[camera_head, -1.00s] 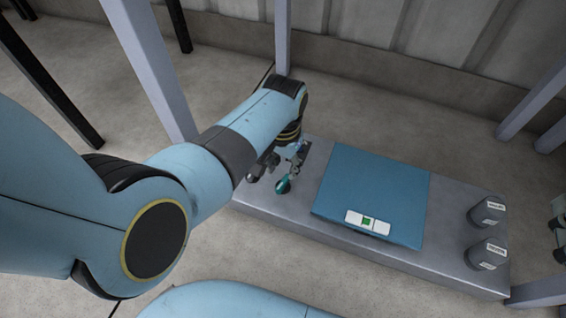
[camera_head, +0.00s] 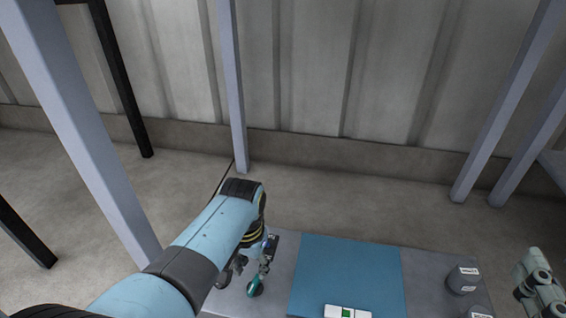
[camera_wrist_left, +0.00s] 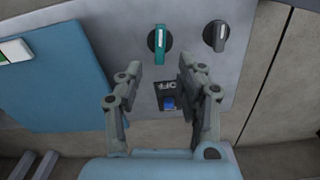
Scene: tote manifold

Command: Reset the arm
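My left gripper (camera_head: 243,272) is over the left end of a grey console (camera_head: 440,262). In the left wrist view my left gripper (camera_wrist_left: 166,76) has its two fingers spread, with nothing between them. Beyond the fingers are a teal knob (camera_wrist_left: 160,40) and, between the fingers in the picture, a blue switch (camera_wrist_left: 168,103) under an "OFF" label. The teal knob also shows in the head view (camera_head: 255,288). My right gripper (camera_head: 540,285) shows in part at the right edge of the head view; its finger opening is unclear.
A dark grey knob (camera_wrist_left: 216,35) is right of the teal one. A blue plate (camera_head: 350,268) with a white-and-green part (camera_head: 347,312) lies on the console. Two grey cylinders (camera_head: 463,280) stand at its right. Pale posts (camera_head: 232,90) and a panelled wall (camera_head: 350,70) are behind.

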